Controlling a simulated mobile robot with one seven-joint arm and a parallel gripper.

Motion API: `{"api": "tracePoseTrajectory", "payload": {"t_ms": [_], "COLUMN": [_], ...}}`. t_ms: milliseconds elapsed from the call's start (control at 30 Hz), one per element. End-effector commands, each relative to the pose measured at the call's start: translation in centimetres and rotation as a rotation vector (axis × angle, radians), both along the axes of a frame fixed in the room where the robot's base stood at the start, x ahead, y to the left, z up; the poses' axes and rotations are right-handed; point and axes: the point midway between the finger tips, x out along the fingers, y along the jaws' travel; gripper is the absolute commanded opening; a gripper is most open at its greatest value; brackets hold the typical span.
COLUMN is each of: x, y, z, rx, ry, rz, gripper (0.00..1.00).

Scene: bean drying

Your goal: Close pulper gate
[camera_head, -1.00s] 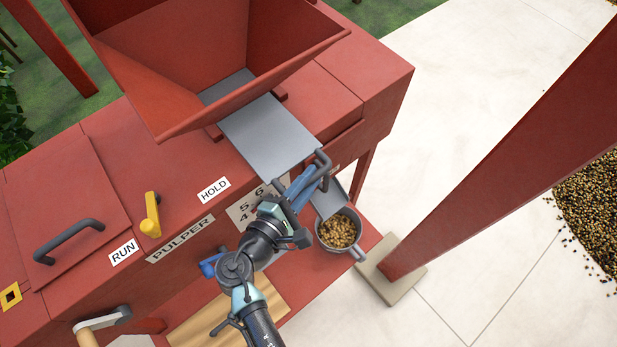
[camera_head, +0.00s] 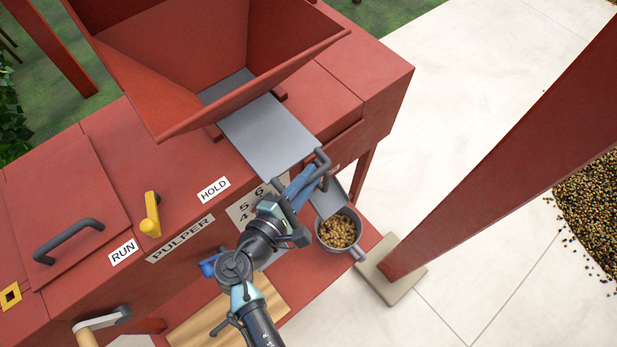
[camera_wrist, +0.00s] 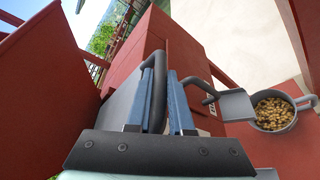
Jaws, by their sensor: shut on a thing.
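The pulper gate is a grey sliding plate (camera_head: 268,138) under the red hopper (camera_head: 215,50). It sticks out from the hopper's front, and a strip of it shows inside the hopper's bottom. Its dark bar handle (camera_head: 323,166) is at the plate's outer end. My gripper (camera_head: 304,182) is at this handle, with its blue fingers shut on the bar. In the wrist view the handle (camera_wrist: 160,75) passes between the two blue fingers (camera_wrist: 165,105). The fingers hide part of the bar.
Below the handle a grey spout (camera_head: 329,201) leads to a pot of beans (camera_head: 338,231) on a red ledge. A yellow lever (camera_head: 151,215) stands between RUN and HOLD labels. A red post (camera_head: 480,170) rises at the right. A crank (camera_head: 100,320) is at lower left.

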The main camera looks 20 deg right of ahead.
Motion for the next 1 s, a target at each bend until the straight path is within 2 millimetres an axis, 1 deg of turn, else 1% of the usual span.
{"api": "tracePoseTrajectory", "payload": {"t_ms": [100, 233, 400, 433, 567, 600, 867, 1000], "x": [1.6, 3.1, 3.0, 3.0, 3.0, 3.0, 3.0, 2.4], "y": [0.6, 1.2, 1.2, 1.2, 1.2, 1.2, 1.2, 2.0], "z": [-0.3, -0.2, -0.1, -0.1, 0.0, 0.0, 0.0, 0.2], "rx": [0.001, 0.001, 0.000, 0.000, 0.001, 0.000, 0.000, 0.000], "ry": [-0.004, -0.004, 0.001, 0.001, 0.000, 0.000, 0.000, -0.002], "rz": [0.003, 0.002, 0.002, 0.003, 0.002, 0.002, 0.001, 0.003], "gripper": [0.00, 0.00, 0.00, 0.23, 0.47, 0.50, 0.50, 0.50]}}
